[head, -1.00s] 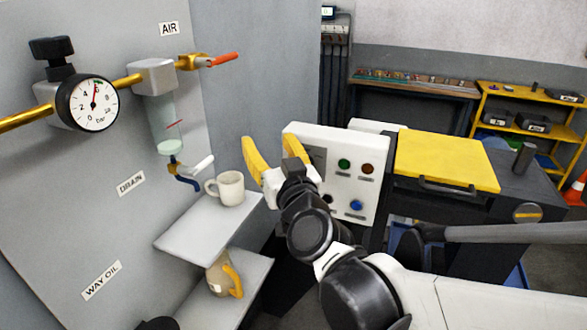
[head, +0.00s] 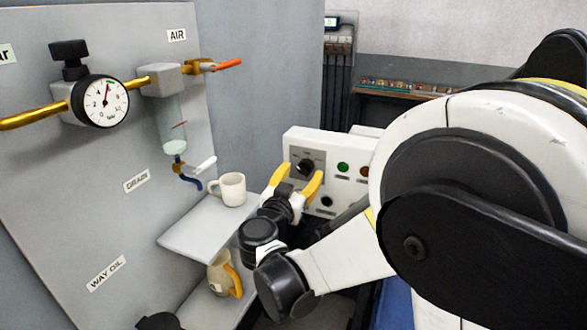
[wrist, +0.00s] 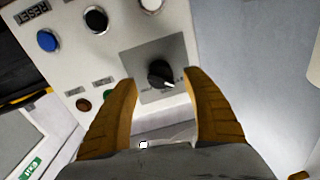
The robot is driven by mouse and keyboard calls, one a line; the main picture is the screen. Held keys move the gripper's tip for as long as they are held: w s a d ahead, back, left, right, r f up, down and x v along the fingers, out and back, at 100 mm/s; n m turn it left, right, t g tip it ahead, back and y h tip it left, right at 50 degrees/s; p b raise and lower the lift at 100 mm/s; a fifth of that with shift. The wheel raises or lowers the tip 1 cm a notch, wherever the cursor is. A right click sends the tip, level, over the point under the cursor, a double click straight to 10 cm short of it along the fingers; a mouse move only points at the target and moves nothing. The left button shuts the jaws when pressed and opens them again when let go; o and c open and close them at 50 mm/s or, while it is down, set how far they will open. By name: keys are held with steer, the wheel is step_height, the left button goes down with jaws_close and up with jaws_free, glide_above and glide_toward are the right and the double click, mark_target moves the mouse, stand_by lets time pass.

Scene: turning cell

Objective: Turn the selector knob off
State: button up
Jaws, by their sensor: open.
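The selector knob (head: 305,167) is a black round knob on a grey square plate at the upper left of the white control panel (head: 326,196). It also shows in the wrist view (wrist: 160,74), with a white pointer line on its face. My gripper (head: 296,178) is open in front of the panel, its two yellow fingers apart. In the wrist view the fingers (wrist: 160,82) stand on either side of the knob in the picture. I see no contact with the knob. How far the fingertips are from the plate, I cannot tell.
The panel also carries a green button (head: 343,168), a blue button (wrist: 47,40) and a black button (wrist: 96,19). A grey shelf (head: 190,244) with a white mug (head: 230,189) is left of my gripper. A jug (head: 222,276) stands below. My arm covers the right side.

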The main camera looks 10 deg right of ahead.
steer(key=shift+x, duration=1.15)
steer(key=c, duration=1.2)
steer(key=shift+m, duration=0.3)
steer(key=m+b, duration=0.1)
steer(key=m, duration=0.3)
steer(key=shift+m, duration=0.3)
steer(key=shift+m+h+b, duration=0.35)
steer(key=shift+m+h, duration=0.05)
steer(key=shift+m, duration=1.9)
